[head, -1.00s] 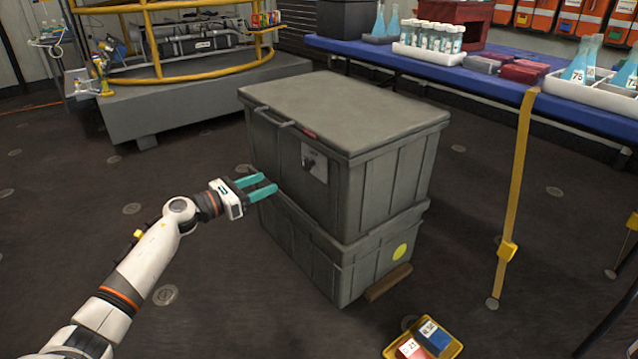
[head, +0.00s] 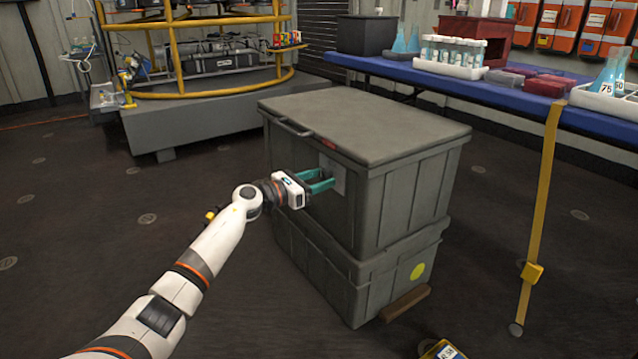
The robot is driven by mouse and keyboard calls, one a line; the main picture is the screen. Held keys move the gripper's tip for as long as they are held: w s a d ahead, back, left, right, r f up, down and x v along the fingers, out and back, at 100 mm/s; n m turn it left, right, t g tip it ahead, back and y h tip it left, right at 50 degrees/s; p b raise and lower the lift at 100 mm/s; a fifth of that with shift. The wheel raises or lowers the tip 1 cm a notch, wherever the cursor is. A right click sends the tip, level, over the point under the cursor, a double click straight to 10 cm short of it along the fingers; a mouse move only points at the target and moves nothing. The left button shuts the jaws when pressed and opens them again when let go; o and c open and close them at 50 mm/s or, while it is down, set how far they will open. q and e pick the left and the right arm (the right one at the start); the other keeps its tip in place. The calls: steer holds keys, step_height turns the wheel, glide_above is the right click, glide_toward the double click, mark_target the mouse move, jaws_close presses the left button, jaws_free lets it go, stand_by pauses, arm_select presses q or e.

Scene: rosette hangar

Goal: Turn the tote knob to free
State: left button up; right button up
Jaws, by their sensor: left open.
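The grey tote (head: 400,210) stands in the middle of the head view, closed by its flat lid (head: 365,125), on top of a second grey tote (head: 345,285). The knob's light grey plate (head: 339,178) is on the tote's front left face. My left gripper (head: 322,180) is open, its teal fingers at the plate. The fingers and gripper body hide the knob, so its setting and whether the fingers touch it cannot be told. My right gripper is out of view.
A blue table (head: 470,88) with bottle racks (head: 450,57) stands behind on the right. A yellow strap (head: 541,200) runs from it to the floor. A yellow-railed grey platform (head: 200,118) is at the back left. A wooden block (head: 405,303) lies by the lower tote.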

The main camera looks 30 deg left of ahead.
arm_select(q)
steer(key=shift+w+d, duration=0.1)
steer(key=shift+w, duration=0.05)
steer(key=shift+c, duration=0.3)
steer(key=c, duration=0.9)
steer(key=shift+o, duration=0.2)
